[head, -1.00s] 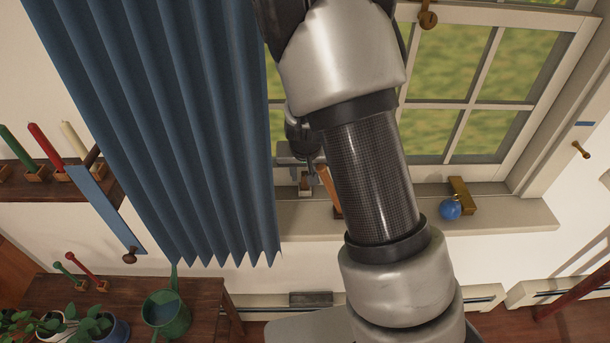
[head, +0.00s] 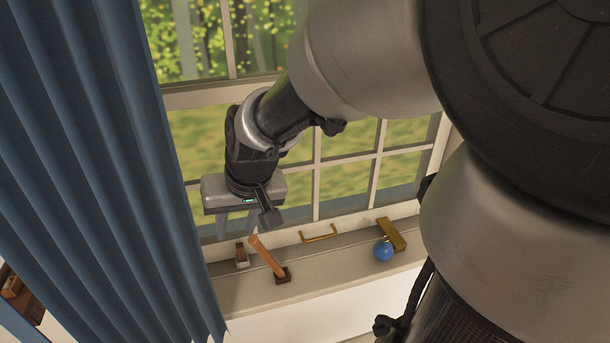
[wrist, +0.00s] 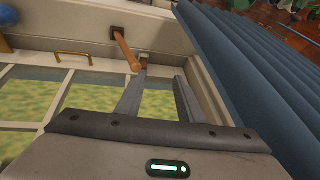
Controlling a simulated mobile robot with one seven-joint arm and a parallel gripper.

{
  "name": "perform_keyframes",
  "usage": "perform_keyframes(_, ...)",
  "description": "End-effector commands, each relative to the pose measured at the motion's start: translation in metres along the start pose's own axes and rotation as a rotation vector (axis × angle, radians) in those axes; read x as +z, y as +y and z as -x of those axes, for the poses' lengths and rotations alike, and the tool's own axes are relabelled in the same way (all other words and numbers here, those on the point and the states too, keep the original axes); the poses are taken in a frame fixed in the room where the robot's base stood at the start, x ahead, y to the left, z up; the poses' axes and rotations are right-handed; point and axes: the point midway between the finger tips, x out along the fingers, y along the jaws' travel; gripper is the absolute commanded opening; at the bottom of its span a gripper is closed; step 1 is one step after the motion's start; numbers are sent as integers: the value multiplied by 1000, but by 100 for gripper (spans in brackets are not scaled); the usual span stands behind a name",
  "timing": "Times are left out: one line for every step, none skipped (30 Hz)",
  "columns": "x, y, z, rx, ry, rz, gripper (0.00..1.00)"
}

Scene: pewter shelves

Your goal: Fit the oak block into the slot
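A small brown wooden block (head: 241,250) stands at a small pale holder (head: 242,263) on the window sill; it looks like the oak block in a slot, but how deep it sits I cannot tell. In the wrist view the block (wrist: 144,58) is just beyond the left fingertip. My gripper (head: 236,232) is open and empty, fingers pointing down, close above and behind the block. The wrist view also shows my gripper (wrist: 161,76) with its fingers apart and nothing between them.
An orange-brown wooden stick (head: 266,256) leans from a dark base (head: 283,275) close right of the block. A brass handle (head: 318,234), a brass block (head: 391,234) and a blue ball (head: 383,250) are farther right. A blue curtain (head: 100,170) hangs close on the left.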

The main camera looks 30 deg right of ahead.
Motion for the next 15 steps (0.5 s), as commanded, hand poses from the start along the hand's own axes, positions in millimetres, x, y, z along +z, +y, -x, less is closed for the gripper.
perform_keyframes(2,-5,35,-24,52,25,34)
perform_keyframes(10,-4,49,-24,60,39,34)
perform_keyframes(20,-2,65,-18,70,58,34)
perform_keyframes(28,0,76,-10,79,71,34)
perform_keyframes(36,2,87,0,87,85,34)
perform_keyframes(45,5,98,16,96,101,34)
perform_keyframes(53,7,105,30,102,111,34)
perform_keyframes(59,9,112,43,108,119,34)
perform_keyframes(67,12,119,61,114,130,34)
perform_keyframes(72,14,123,74,119,136,34)
perform_keyframes(76,16,126,84,122,141,34)
perform_keyframes(80,18,130,97,126,145,34)
perform_keyframes(83,19,131,104,127,149,34)
perform_keyframes(85,19,133,110,127,151,34)
perform_keyframes(87,20,134,115,128,153,34)
